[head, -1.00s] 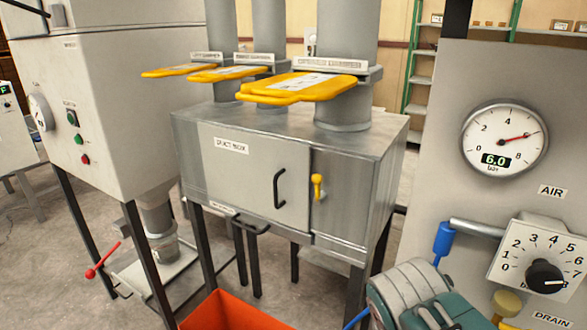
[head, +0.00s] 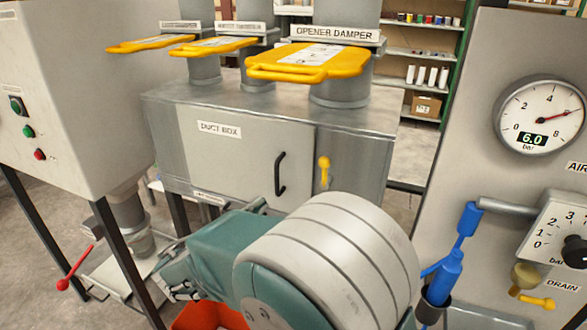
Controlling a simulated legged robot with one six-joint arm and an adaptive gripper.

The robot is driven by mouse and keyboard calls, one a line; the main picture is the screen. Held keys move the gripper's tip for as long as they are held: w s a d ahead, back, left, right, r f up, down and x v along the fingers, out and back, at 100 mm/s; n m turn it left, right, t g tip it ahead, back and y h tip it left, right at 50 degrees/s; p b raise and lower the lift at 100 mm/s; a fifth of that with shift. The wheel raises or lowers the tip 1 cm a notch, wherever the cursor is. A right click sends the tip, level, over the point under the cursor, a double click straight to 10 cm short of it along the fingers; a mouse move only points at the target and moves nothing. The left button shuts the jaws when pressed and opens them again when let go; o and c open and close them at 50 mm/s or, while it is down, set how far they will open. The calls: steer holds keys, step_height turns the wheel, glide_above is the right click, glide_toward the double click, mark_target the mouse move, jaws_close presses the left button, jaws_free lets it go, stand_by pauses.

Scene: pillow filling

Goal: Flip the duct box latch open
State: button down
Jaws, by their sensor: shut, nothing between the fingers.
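The duct box (head: 225,165) is a grey metal cabinet with a "DUCT BOX" label. Its front door looks closed and has a black pull handle (head: 280,174). The yellow latch (head: 323,170) is on the front just right of the door, with its knob at the top and its stem pointing down. My gripper (head: 183,292) is low at the left, below and in front of the box, well apart from the latch. It is shut and empty, and partly hidden by my arm, which fills the lower middle of the view.
Yellow damper plates (head: 308,62) stick out above the box. An orange bin (head: 205,318) is on the floor below my gripper.

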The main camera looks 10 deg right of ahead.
glide_toward(314, 169)
step_height(314, 169, up, 2)
steer(key=w, duration=0.2)
steer(key=d, duration=0.1)
steer(key=d+r, duration=0.1)
steer(key=d, duration=0.3)
steer(key=shift+d+r, duration=0.25)
steer(key=shift+r, duration=0.05)
steer(key=shift+a, duration=0.25)
steer(key=shift+s+d+r+m, duration=0.15)
steer(key=shift+r+m, duration=0.05)
steer(key=shift+m, duration=0.2)
steer(key=shift+s+d+r+m, duration=0.1)
steer(key=shift+d+r+m, duration=0.05)
steer(key=shift+d+m, duration=0.2)
